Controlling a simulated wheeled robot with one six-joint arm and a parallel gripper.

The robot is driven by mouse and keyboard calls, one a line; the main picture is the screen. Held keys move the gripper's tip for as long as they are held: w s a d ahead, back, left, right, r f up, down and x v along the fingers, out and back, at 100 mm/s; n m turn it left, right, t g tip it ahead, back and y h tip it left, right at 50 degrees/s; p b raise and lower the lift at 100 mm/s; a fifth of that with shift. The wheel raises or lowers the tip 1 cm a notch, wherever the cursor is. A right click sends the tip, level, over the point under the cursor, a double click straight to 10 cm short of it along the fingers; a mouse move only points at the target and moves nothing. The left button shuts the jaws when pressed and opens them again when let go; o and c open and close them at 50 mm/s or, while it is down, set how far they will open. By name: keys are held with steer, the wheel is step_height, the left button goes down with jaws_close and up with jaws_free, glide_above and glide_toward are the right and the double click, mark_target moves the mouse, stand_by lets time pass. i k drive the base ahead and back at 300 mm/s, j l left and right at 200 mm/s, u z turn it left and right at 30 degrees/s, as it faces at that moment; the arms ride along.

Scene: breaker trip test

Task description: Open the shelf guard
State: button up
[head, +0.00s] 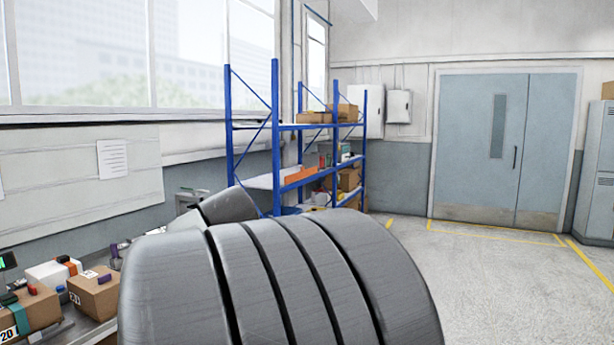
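A blue-framed shelf rack (276,130) stands beyond my arm, left of centre, by the window wall. An orange panel or box (300,174) shows at the front of its middle level. I cannot tell whether this is the shelf guard, and no guard shows clearly elsewhere. A large grey ribbed part of my own arm fills the lower middle and hides the foot of the rack. My gripper is not in view.
A bench at lower left holds cardboard boxes (94,296) and small items. Boxes (348,180) sit on the rack. Grey double doors (505,148) stand at the back right, with a grey locker beside them. The floor (500,285) at right is clear, with yellow lines.

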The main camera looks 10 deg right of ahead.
mark_target(295, 177)
steer(key=i+z, duration=0.3)
steer(key=i, duration=4.45)
steer(key=i+l+u, duration=0.15)
steer(key=i, duration=0.3)
steer(key=i+l+u, duration=0.2)
steer(key=i, duration=0.25)
steer(key=i+l+u, duration=0.15)
steer(key=i, duration=0.35)
steer(key=u, duration=0.2)
